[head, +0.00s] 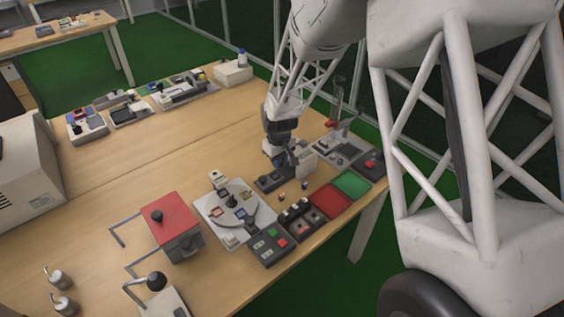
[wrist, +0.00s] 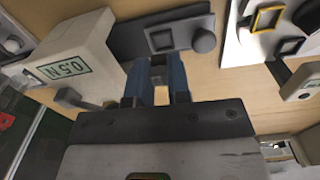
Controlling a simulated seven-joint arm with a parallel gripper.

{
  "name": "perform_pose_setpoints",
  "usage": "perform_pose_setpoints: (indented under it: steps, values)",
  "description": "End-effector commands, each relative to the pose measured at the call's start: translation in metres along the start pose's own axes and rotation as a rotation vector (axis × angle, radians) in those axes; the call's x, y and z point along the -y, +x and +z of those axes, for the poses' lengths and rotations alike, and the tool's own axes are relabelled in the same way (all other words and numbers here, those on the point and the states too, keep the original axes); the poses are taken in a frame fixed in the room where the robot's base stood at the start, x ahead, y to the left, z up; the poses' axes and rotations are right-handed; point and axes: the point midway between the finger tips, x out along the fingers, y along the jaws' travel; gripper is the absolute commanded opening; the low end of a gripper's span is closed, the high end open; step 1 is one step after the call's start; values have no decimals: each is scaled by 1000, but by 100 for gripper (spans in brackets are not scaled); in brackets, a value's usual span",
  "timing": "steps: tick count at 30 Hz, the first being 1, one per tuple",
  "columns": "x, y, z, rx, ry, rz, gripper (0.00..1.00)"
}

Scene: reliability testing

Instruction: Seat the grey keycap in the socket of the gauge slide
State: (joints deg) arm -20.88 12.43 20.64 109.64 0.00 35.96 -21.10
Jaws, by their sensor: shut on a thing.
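My gripper (head: 287,160) reaches down over the gauge slide at the right side of the table. In the wrist view its blue fingers (wrist: 157,68) are shut on the grey keycap (wrist: 157,60), of which only a small part shows between the tips. The gauge slide is a dark base (head: 268,185) with a white block (head: 306,160) marked 0.5N. In the wrist view the dark base (wrist: 182,28) has a square socket (wrist: 161,39) and a round knob (wrist: 204,41). The fingertips appear close to the socket, but I cannot tell whether the keycap touches it.
The white block (wrist: 75,60) stands close left of the fingers in the wrist view. A white turntable station (head: 228,235), a button panel (head: 259,254), a red tray (head: 327,199) and a green tray (head: 352,184) lie nearby. A red-topped box (head: 171,218) stands left. The middle of the table is clear.

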Motion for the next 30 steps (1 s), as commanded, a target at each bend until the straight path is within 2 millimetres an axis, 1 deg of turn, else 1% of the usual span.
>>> perform_pose_setpoints:
  steps: [9, 24, 30]
  values:
    - [3, 2, -12, -4, -242, 2, 0]
    - [7, 6, -28, -7, -589, 5, 0]
    - [8, 9, -29, -2, -720, 1, 0]
